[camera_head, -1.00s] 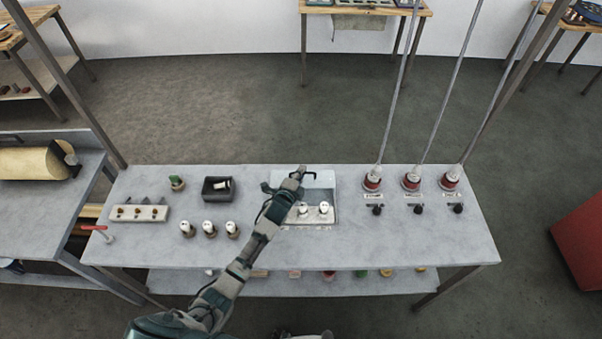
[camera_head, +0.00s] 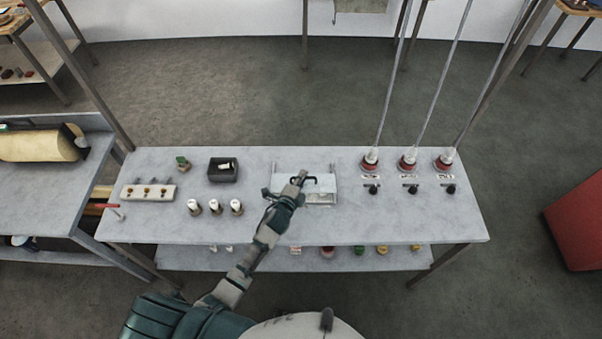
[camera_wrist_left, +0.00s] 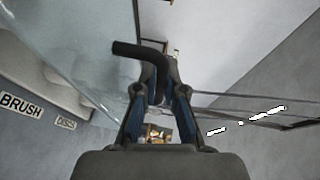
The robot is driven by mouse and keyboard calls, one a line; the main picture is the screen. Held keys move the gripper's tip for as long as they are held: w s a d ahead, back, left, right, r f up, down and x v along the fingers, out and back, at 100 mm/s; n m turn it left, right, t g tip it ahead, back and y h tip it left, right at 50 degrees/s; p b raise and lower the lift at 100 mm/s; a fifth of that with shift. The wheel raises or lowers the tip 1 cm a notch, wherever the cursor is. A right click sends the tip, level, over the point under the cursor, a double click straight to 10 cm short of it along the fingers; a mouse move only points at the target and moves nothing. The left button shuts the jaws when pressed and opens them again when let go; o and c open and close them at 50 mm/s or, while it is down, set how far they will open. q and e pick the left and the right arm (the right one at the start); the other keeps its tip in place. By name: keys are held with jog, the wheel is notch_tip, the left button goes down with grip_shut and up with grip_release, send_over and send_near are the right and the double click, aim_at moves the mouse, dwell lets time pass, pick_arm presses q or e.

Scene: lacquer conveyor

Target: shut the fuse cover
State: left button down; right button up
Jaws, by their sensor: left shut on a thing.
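The fuse box (camera_head: 321,198) sits mid-bench, with its pale cover (camera_head: 325,183) tilted over it and a dark bar handle on the cover. My left gripper (camera_head: 299,178) is at that handle. In the left wrist view, the left gripper (camera_wrist_left: 155,95) is shut on the dark curved handle (camera_wrist_left: 140,51), and the clear cover (camera_wrist_left: 75,60) spreads to its left. Part of the box is hidden behind my gripper. My right gripper is not in view.
Left of the box are a black tray (camera_head: 223,171), several white-topped fuses (camera_head: 214,207) and a pale block with pegs (camera_head: 149,192). Right of it stand red-based posts with rods (camera_head: 408,163) and black knobs (camera_head: 411,188). The bench front is clear.

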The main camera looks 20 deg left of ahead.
pick_arm(q)
jog(key=shift+s+d+f, duration=0.15)
jog(key=shift+d+f, duration=0.1)
jog(key=shift+d, duration=0.1)
jog(key=c, duration=1.5)
grip_release()
jog(key=shift+c, duration=0.2)
jog(key=shift+d+r, duration=0.1)
jog(key=shift+s, duration=0.25)
jog(key=v, duration=1.1)
jog(key=shift+s, duration=0.25)
jog(key=shift+d, duration=0.15)
